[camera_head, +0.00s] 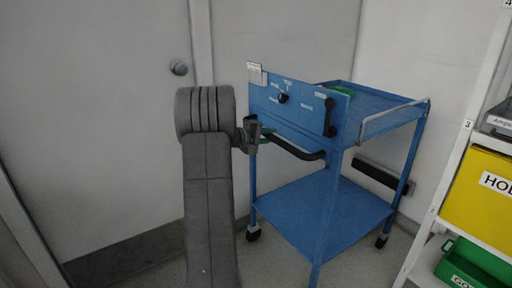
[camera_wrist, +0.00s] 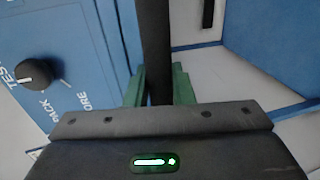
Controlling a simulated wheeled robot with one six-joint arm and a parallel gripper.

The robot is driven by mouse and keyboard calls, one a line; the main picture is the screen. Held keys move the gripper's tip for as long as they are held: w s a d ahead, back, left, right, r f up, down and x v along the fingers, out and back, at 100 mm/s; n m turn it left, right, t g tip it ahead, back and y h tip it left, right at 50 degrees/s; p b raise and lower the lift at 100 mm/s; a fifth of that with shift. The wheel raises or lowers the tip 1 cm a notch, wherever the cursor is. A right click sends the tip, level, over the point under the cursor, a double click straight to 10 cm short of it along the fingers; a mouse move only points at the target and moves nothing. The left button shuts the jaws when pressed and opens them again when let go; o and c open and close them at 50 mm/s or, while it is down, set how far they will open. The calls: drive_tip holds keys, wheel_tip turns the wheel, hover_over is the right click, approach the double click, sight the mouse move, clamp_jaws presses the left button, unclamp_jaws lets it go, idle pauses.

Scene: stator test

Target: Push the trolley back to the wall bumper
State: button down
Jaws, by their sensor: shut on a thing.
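The blue trolley (camera_head: 320,218) stands right of the middle in the head view, with a blue panel on its near upper side. A black push handle (camera_head: 298,152) sticks out from the trolley toward my arm. My gripper (camera_head: 254,134) is shut on this handle near its left end. In the wrist view the dark handle bar (camera_wrist: 156,50) runs between the green fingers of my gripper (camera_wrist: 158,88). A black wall bumper (camera_head: 378,176) shows on the wall behind the trolley, partly hidden by its frame. I cannot tell whether the trolley touches it.
A grey door (camera_head: 95,110) with a round knob fills the left. A white shelf rack (camera_head: 450,180) with a yellow bin (camera_head: 480,195) and a green bin (camera_head: 475,264) stands close on the right. The blue panel carries a black knob (camera_wrist: 40,74).

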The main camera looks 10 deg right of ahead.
drive_tip(key=r+x, duration=0.1)
drive_tip(key=x, duration=0.8)
drive_tip(key=r+x, duration=0.2)
drive_tip(key=x, duration=0.7)
drive_tip(key=shift+d+r+b, duration=0.35)
drive_tip(key=shift+d+r, duration=0.05)
drive_tip(key=shift+d, duration=0.05)
drive_tip(key=shift+w, duration=0.1)
drive_tip(key=c, duration=1.6)
unclamp_jaws()
drive_tip(key=o, duration=0.3)
drive_tip(key=shift+d+f, duration=0.1)
drive_tip(key=shift+d, duration=0.1)
drive_tip(key=p+v, duration=0.1)
drive_tip(key=v, duration=1.2)
drive_tip(key=shift+a, duration=0.4)
